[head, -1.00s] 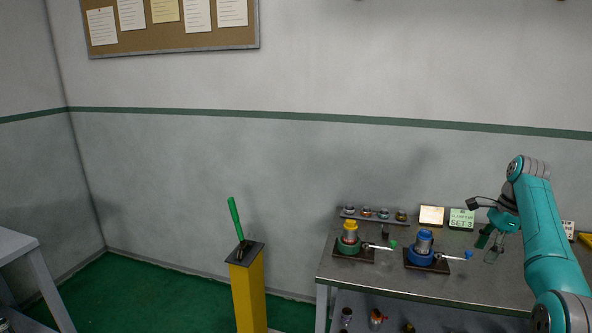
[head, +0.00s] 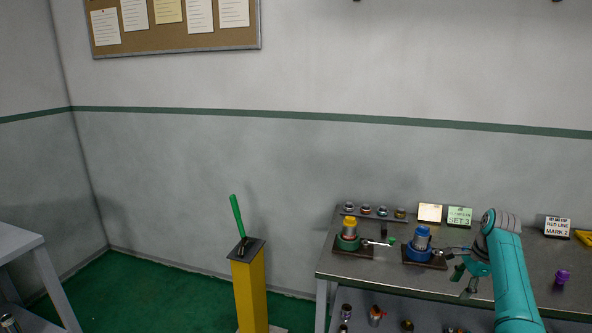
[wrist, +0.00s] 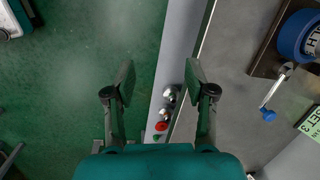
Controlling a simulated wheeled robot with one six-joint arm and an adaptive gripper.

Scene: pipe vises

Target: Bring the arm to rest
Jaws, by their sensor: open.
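My gripper (head: 463,283) is open and empty in the head view, in front of the blue-capped vise and over the front part of the workbench. In the wrist view my gripper (wrist: 159,78) has its two fingers spread apart, with the bench's front edge and the green floor below. My teal arm reaches up from the lower right of the head view. The blue-capped vise (head: 421,245) stands on a dark base, and its blue-ended lever (wrist: 268,112) shows at the right of the wrist view. The green vise with a yellow cap (head: 348,235) stands to its left.
The workbench (head: 345,268) carries a rack of small fittings (head: 374,213), sign cards (head: 459,217) and a purple piece (head: 562,276). A yellow post (head: 249,297) with a green lever (head: 237,215) stands left of the bench. Green floor (head: 110,292) is open further left.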

